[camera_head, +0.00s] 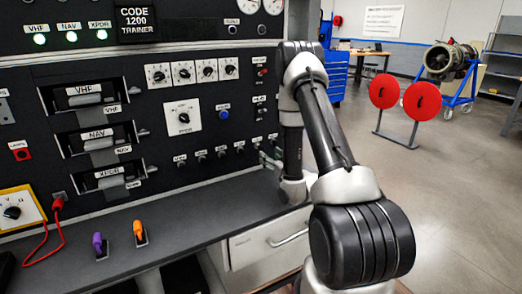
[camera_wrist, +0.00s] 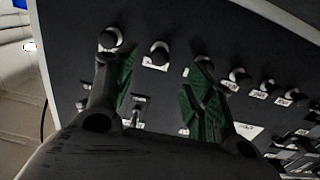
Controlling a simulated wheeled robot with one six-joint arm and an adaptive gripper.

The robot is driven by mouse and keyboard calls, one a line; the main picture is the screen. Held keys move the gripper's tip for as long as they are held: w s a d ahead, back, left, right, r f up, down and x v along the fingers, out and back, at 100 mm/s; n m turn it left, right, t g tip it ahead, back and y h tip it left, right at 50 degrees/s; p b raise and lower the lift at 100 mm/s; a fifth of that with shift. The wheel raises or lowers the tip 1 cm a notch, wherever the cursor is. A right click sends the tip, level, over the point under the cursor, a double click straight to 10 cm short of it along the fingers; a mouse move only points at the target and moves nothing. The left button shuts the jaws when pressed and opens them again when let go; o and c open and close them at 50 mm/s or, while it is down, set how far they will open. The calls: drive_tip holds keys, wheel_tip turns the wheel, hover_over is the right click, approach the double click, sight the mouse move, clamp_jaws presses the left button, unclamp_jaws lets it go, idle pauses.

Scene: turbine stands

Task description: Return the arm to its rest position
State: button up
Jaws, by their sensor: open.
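My arm reaches forward from the lower middle of the head view and bends down at its far end beside the trainer panel (camera_head: 140,165). One knob (camera_wrist: 158,53) appears between the fingers. In the head view the gripper (camera_head: 270,160) is small and partly hidden by my arm, close to the panel's right end. Whether the fingers touch the panel cannot be told.
A dark counter (camera_head: 185,210) runs under the panel, with a purple-handled part (camera_head: 98,243) and an orange-handled part (camera_head: 139,232) on it. Right of my arm stand two red discs (camera_head: 417,101) and an engine on a blue stand (camera_head: 450,62). The floor at right is open.

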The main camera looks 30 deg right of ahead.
wheel_tip(320, 180, up, 8)
drive_tip(key=w+a+n+g, duration=0.1)
drive_tip(key=w+g, duration=0.1)
drive_tip(key=g, duration=0.1)
drive_tip(key=s+a+r+g+h, duration=0.2)
drive_tip(key=s+a+r+g, duration=0.15)
drive_tip(key=s+r, duration=0.55)
drive_tip(key=s+a+r+g, duration=0.2)
drive_tip(key=s, duration=0.7)
drive_tip(key=s+a+r+m+g+y, duration=0.1)
drive_tip(key=s+r+g, duration=0.1)
drive_tip(key=s, duration=0.8)
drive_tip(key=s+a+r+g, duration=0.2)
drive_tip(key=s+g, duration=0.1)
drive_tip(key=s, duration=0.7)
drive_tip(key=shift+a+r, duration=0.3)
